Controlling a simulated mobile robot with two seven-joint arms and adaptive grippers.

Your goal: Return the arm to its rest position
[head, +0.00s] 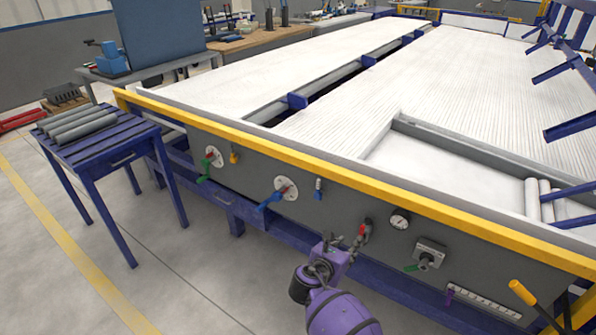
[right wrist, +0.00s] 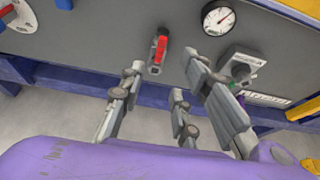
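My purple right arm enters the head view from the bottom centre. My left arm and gripper are not in view. Several grey pipes (head: 78,124) lie side by side on a blue slatted table (head: 118,142) at the left.
The machine's yellow rail (head: 290,155) runs above the panel. Valves, a pressure gauge (head: 399,219) and a switch box (head: 430,254) stick out from it. The floor (head: 190,285) at lower left is clear.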

